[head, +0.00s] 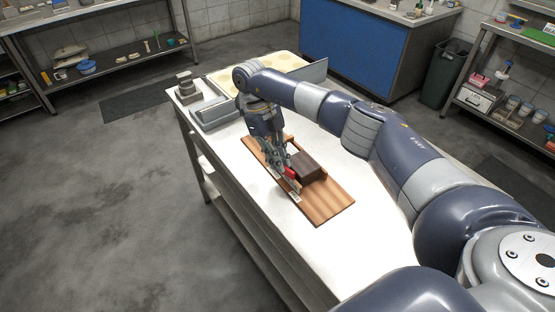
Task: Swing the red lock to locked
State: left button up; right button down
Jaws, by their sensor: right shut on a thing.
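The red lock (290,173) is a small red piece beside a dark brown block (305,168). The block sits on a striped wooden board (328,201) on the white table. My right gripper (287,171) points down over the board and is shut at the red lock, on the block's left side. The fingers partly cover the lock, so I cannot tell its angle. My left gripper is not in view.
The white table (235,155) has free room left of the board and in front of it. Behind stand a grey tray (214,112), a stacked grey item (186,88) and a pale yellow-topped tray (275,62). My right arm spans the table's right side.

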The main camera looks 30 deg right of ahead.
jog(key=c, duration=1.7)
grip_release()
